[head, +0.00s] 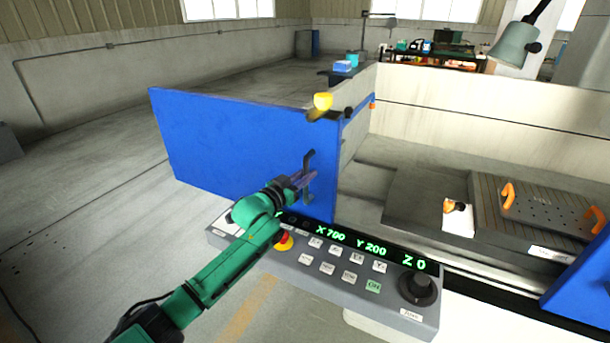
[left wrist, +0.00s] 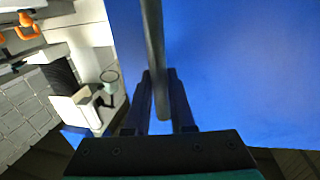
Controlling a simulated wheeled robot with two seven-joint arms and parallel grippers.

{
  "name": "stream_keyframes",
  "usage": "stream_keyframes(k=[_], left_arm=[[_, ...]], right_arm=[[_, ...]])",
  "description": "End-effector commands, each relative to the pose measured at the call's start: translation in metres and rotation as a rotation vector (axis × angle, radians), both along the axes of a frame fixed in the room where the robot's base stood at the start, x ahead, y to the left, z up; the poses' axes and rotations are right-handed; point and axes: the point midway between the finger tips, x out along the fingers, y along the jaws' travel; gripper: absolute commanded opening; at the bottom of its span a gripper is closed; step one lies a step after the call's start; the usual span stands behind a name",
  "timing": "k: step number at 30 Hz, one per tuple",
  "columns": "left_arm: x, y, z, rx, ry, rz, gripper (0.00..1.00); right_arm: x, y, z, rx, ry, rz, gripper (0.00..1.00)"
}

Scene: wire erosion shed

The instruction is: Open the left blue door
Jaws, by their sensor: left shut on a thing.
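The left blue door (head: 230,145) is a flat upright panel in the middle left of the head view. It stands swung outward to the left, and the machine's inside shows to its right. A dark vertical handle (head: 308,165) is fixed near its right edge. My left gripper (head: 303,179) is at the handle, its green arm coming up from the lower left. In the left wrist view the fingers (left wrist: 160,100) are shut around the dark bar of the handle (left wrist: 155,50), with the blue door (left wrist: 240,70) behind it. My right gripper is not in view.
A grey control panel (head: 310,262) with buttons and a green readout lies just below and right of the gripper. A second blue door (head: 582,285) is at the right edge. A grey lamp (head: 514,45) hangs at upper right. Open floor lies to the left.

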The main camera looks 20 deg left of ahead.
Motion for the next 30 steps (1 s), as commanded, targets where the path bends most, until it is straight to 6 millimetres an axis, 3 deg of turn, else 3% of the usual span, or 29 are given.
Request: stream_keyframes(k=[1, 2, 3, 4, 17, 20, 30], left_arm=[[0.000, 0.000, -0.001, 0.002, 0.003, 0.000, 0.00], [0.000, 0.000, -0.001, 0.002, 0.003, 0.000, 0.34], [0.000, 0.000, -0.001, 0.002, 0.003, 0.000, 0.49], [0.000, 0.000, -0.001, 0.002, 0.003, 0.000, 0.52], [-0.009, 0.002, -0.002, 0.000, 0.003, 0.000, 0.52], [-0.025, 0.006, -0.003, 0.002, 0.003, -0.001, 0.52], [-0.104, 0.027, -0.005, 0.003, 0.006, 0.000, 0.52]], right_arm=[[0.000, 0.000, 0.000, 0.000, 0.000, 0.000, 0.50], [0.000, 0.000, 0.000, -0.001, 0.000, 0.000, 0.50], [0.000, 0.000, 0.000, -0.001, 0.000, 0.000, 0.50], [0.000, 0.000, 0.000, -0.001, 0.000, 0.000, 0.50], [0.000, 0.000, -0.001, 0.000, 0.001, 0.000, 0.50], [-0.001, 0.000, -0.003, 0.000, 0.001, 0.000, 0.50], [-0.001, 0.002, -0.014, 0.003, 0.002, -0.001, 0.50]])
